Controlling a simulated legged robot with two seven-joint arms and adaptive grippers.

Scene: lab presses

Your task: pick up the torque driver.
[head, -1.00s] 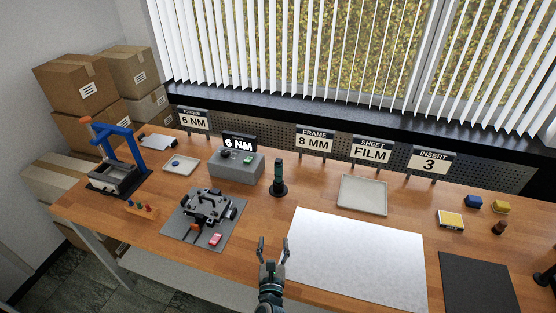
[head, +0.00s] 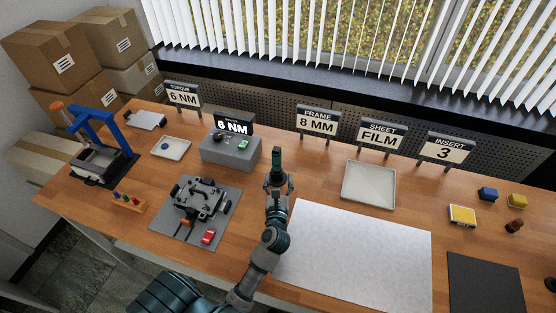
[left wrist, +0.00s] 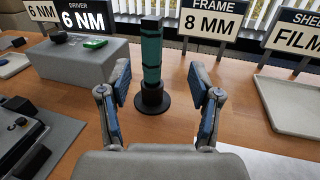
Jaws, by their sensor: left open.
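The torque driver (head: 277,160) is a dark green and black cylinder standing upright on the wooden bench. In the left wrist view the driver (left wrist: 151,58) shows a teal body with black bands in a round black base (left wrist: 152,98). My left gripper (head: 278,186) is open just in front of the driver. In the left wrist view its two fingers (left wrist: 158,110) stand apart on either side of the driver's lower part, with the driver beyond them and no contact visible. In the head view the gripper hides the driver's base. My right gripper is not in view.
A grey box (head: 231,152) with a "6 NM" display stands left of the driver. A fixture on a grey mat (head: 187,237) lies at the left front. A pale tray (head: 369,199) and white sheet (head: 330,250) lie to the right. Signs (head: 317,121) stand behind.

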